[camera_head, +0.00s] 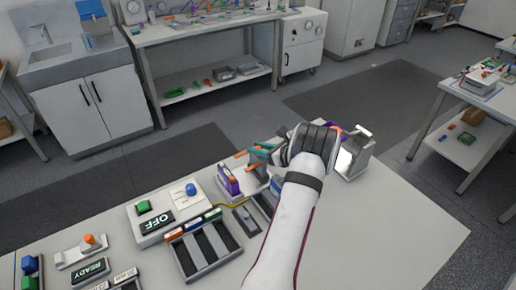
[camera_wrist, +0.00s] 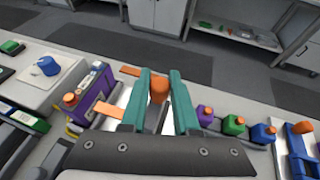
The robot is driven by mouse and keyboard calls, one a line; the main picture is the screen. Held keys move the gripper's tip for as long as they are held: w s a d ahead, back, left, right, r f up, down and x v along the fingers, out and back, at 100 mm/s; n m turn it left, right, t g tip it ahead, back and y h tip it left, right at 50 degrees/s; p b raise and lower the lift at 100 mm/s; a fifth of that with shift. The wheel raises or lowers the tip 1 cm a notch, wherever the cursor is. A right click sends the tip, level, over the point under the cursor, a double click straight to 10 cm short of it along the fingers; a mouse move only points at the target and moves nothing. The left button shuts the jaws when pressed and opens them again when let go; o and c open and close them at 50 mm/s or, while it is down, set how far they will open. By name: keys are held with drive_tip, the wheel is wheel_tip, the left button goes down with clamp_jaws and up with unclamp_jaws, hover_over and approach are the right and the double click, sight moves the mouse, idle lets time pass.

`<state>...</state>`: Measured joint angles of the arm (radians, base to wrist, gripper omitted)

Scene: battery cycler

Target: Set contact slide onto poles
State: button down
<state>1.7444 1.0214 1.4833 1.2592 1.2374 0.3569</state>
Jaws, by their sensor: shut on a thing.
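My gripper's teal fingers (camera_wrist: 160,104) are closed on an orange knob (camera_wrist: 159,88), which looks like the handle of the contact slide. The rest of the slide is hidden behind the fingers and the dark gripper body. In the head view my gripper (camera_head: 262,151) is over the back edge of the bench, mostly covered by my wrist. A purple battery cell (camera_wrist: 97,101) stands upright just left of the fingers; it also shows in the head view (camera_head: 228,180). Orange flat strips (camera_wrist: 103,109) lie near the cell. I cannot tell whether the slide touches any poles.
A cycler box with an OFF display (camera_head: 160,218) and a blue knob stands left. A slotted tray (camera_head: 205,247) is in front of it. Purple, green and blue pieces (camera_wrist: 233,124) stand right of the fingers.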

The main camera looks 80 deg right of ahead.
idle(0.3)
drive_tip(key=shift+w+a, duration=1.95)
drive_tip(key=c, duration=0.7)
unclamp_jaws()
drive_tip(key=shift+o, duration=0.2)
drive_tip(key=v, duration=1.5)
drive_tip(key=shift+s+a, duration=0.25)
drive_tip(key=shift+s, duration=0.1)
